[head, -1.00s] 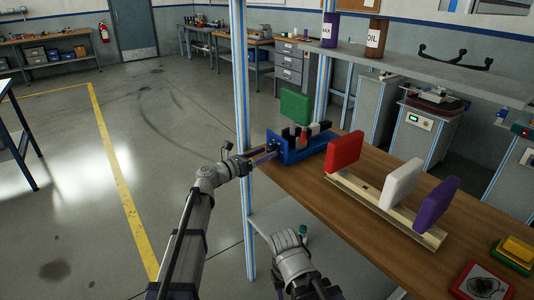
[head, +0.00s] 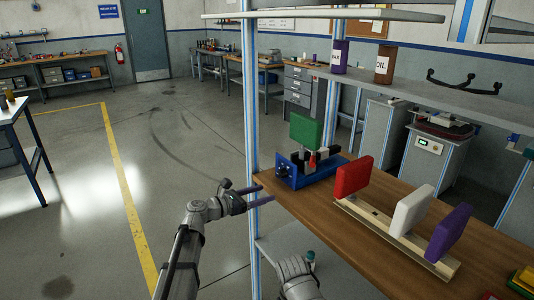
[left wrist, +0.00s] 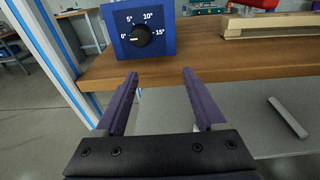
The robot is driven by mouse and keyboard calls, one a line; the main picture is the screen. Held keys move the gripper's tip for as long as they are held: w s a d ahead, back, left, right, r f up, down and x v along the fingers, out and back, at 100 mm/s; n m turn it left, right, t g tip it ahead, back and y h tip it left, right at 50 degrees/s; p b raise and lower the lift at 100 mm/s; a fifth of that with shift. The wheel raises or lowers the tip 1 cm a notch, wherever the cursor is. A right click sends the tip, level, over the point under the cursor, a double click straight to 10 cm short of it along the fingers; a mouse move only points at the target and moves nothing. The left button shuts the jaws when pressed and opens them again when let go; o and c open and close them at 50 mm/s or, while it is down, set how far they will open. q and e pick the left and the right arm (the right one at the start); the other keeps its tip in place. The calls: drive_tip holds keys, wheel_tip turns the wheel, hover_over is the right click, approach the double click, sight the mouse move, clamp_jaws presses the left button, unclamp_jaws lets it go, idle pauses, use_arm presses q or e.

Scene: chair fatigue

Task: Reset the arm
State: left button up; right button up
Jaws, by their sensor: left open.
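My left gripper (head: 262,194) is open and empty beside the workbench's left edge, just below and left of the blue fixture (head: 308,177). In the left wrist view, its two purple fingers (left wrist: 158,88) are spread apart below the bench's wooden front edge. The blue fixture also shows there (left wrist: 140,58), with a black dial (left wrist: 140,36) marked 0°, 5°, 10° and 15°. A green pad (head: 306,130) stands upright on the fixture. In the head view only the arm links of my right arm show at the bottom; its gripper is not visible.
A wooden rack (head: 447,268) holds a red pad (head: 353,176), a white pad (head: 411,210) and a purple pad (head: 449,233). A frame post (head: 250,110) stands close to my left gripper. Purple (head: 339,57) and brown (head: 385,65) bottles stand on the shelf above.

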use_arm(q)
drive_tip(key=s+a+f+m+g+y, duration=0.1)
drive_tip(key=s+f+m+g+y, duration=0.5)
drive_tip(key=s+f+m, duration=0.85)
drive_tip(key=s+a+f+m+g+y, duration=0.2)
drive_tip(key=s+a+m+y, duration=0.2)
drive_tip(key=s+a+m, duration=0.15)
drive_tip(key=s+a+f+m+g+y, duration=0.1)
drive_tip(key=s+a+f+m+y, duration=0.2)
drive_tip(key=s+a+m, duration=0.3)
drive_tip(key=s+d+m+g+y, duration=0.1)
drive_tip(key=s+d+m, duration=0.15)
drive_tip(key=d, duration=0.35)
drive_tip(key=s+d+m, duration=0.1)
drive_tip(key=s+d, duration=0.2)
drive_tip(key=d, duration=0.2)
wheel_tip(320, 180, up, 16)
drive_tip(key=p, duration=1.5)
drive_tip(key=shift+s+d+f, duration=0.25)
drive_tip(key=shift+s+d, duration=0.05)
use_arm(e)
wheel_tip(320, 180, up, 15)
drive_tip(key=shift+r, duration=0.15)
